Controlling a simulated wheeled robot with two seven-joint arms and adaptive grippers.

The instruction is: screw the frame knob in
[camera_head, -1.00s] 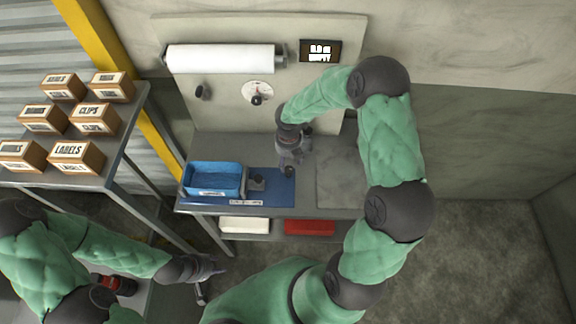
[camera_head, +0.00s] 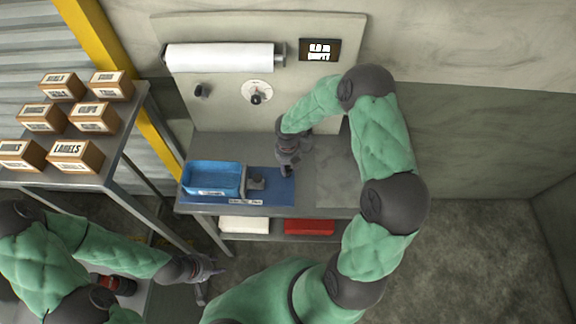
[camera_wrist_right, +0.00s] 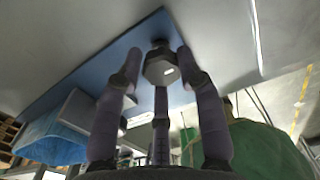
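A dark faceted knob (camera_wrist_right: 162,67) stands on the blue mat in the right wrist view. My right gripper (camera_wrist_right: 160,62) has its fingers spread around the knob, with a visible gap on the left side; contact on the right side is unclear. In the head view the right gripper (camera_head: 287,172) points down at the right end of the blue mat (camera_head: 275,197) and hides the knob. My left gripper (camera_head: 215,268) hangs at the lower left, away from the bench; its fingers are too small to judge.
A blue tray (camera_head: 212,165) and a small grey block with a dark top (camera_head: 257,184) sit left of the right gripper. A dial (camera_head: 257,84), a white roll (camera_head: 220,57) and a display (camera_head: 320,50) are on the back panel. The bench's right side (camera_head: 338,180) is clear.

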